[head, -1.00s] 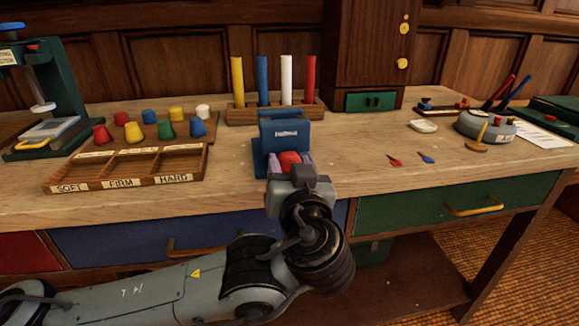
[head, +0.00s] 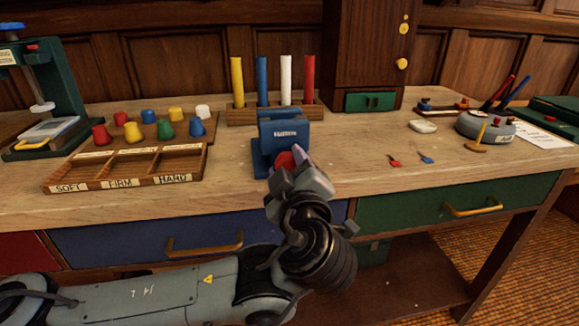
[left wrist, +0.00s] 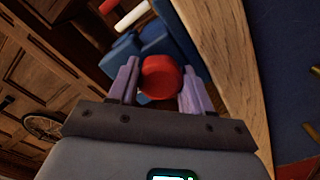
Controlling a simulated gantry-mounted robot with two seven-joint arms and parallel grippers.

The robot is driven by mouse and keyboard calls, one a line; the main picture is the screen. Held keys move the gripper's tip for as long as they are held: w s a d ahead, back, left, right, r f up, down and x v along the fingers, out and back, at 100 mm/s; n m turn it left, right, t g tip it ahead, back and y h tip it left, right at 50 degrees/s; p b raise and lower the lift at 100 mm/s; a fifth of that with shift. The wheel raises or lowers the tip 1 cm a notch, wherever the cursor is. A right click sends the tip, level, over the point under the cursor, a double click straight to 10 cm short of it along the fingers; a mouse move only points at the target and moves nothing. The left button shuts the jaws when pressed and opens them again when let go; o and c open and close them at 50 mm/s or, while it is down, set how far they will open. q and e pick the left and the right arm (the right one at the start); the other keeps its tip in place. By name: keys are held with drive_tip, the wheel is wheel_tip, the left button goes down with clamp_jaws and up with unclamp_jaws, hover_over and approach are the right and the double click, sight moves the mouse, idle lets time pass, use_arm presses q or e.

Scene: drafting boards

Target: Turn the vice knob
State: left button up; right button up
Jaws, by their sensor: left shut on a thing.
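The blue vice (head: 284,135) stands at the front edge of the wooden desk. Its red knob (head: 285,162) faces me and is partly hidden by my left gripper (head: 291,163) in the head view. In the left wrist view the red knob (left wrist: 161,77) sits between the two purple fingers of my left gripper (left wrist: 160,84), with the blue vice body (left wrist: 160,40) behind it. The left gripper is shut on the knob and its wrist is rolled to a tilt. My right gripper is not in view.
A sorting tray (head: 125,186) marked SOFT, FIRM and HARD lies to the left, with several coloured pegs behind it. A rack (head: 275,115) of coloured tubes stands behind the vice. Small red and blue pieces lie to the right. Desk space right of the vice is mostly clear.

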use_arm(q)
drive_tip(key=n, duration=0.3)
drive_tip(key=shift+r+n, duration=0.25)
drive_tip(key=shift+n, duration=0.15)
drive_tip(key=n, duration=0.3)
drive_tip(key=shift+n, duration=0.3)
drive_tip(key=n, duration=0.2)
drive_tip(key=shift+n, duration=0.3)
drive_tip(key=shift+f+n, duration=0.1)
drive_tip(key=shift+n, duration=1.8)
drive_tip(key=shift+f, duration=0.1)
drive_tip(key=o, duration=1)
drive_tip(key=shift+a, duration=0.15)
drive_tip(key=shift+o, duration=0.2)
drive_tip(key=shift+f, duration=0.1)
